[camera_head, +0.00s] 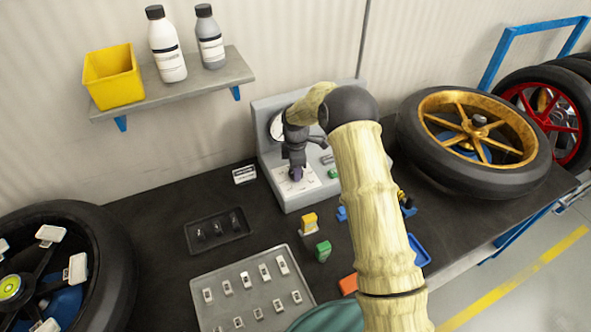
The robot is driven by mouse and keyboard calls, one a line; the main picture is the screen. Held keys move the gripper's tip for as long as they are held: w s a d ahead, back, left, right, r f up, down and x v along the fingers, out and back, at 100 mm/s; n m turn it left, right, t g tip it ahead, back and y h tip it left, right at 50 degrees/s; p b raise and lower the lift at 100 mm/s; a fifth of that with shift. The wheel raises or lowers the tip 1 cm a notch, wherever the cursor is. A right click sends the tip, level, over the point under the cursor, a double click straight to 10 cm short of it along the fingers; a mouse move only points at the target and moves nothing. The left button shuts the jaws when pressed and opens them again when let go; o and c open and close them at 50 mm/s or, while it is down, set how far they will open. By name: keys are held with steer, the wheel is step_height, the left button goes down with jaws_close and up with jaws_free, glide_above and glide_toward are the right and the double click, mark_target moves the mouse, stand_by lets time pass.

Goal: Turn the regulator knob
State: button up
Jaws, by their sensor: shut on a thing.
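A grey test unit (295,194) stands at the back of the dark bench, with a round white gauge (276,126) on its upright back panel. My arm comes in from the lower right and covers part of the unit's right side. A green button (333,173) shows beside the scale plate.
A gold-rimmed wheel (415,140) lies close on the right. Another wheel (105,240) is at the left. A shelf (215,80) is above left.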

steer(key=m, duration=0.4)
steer(key=shift+m+b, duration=0.3)
steer(key=shift+b, duration=0.1)
steer(key=m, duration=0.5)
steer(key=shift+m+b, duration=0.3)
steer(key=m, duration=1.3)
steer(key=shift+r+m, duration=0.1)
steer(key=shift+m, duration=0.2)
steer(key=m, duration=0.4)
steer(key=shift+p, duration=0.3)
steer(key=m, duration=0.5)
steer(key=shift+p, duration=0.4)
steer(key=shift+m+p, duration=0.45)
steer(key=shift+m, duration=1.85)
